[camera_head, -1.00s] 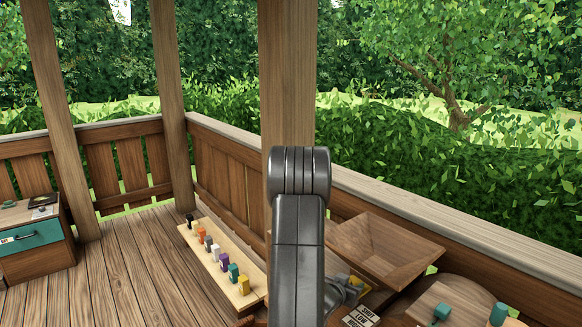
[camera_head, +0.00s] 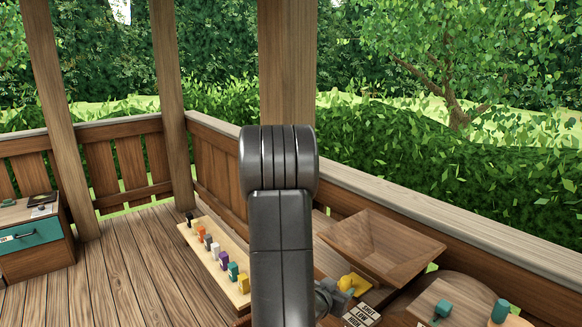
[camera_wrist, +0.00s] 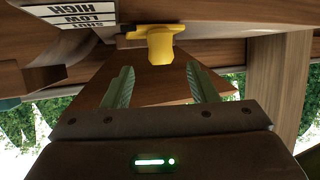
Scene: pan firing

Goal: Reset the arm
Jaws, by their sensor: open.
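My gripper (camera_wrist: 159,88) shows in the wrist view with its two green ribbed fingers apart and nothing between them. A yellow knob (camera_wrist: 160,44) stands just beyond the fingertips, centred between them and apart from them. In the head view my dark grey arm rises in the middle and hides most of my gripper. The yellow knob (camera_head: 353,284) shows there to the right of my arm, beside a label reading SHUT, LOW, HIGH (camera_head: 362,314). The label also shows upside down in the wrist view (camera_wrist: 70,17).
A wooden hopper (camera_head: 385,243) stands right of my arm by the railing. A board (camera_head: 205,240) with several coloured blocks lies to the left. A cabinet with a teal drawer (camera_head: 32,235) stands far left. A teal cylinder (camera_head: 500,311) is at the lower right.

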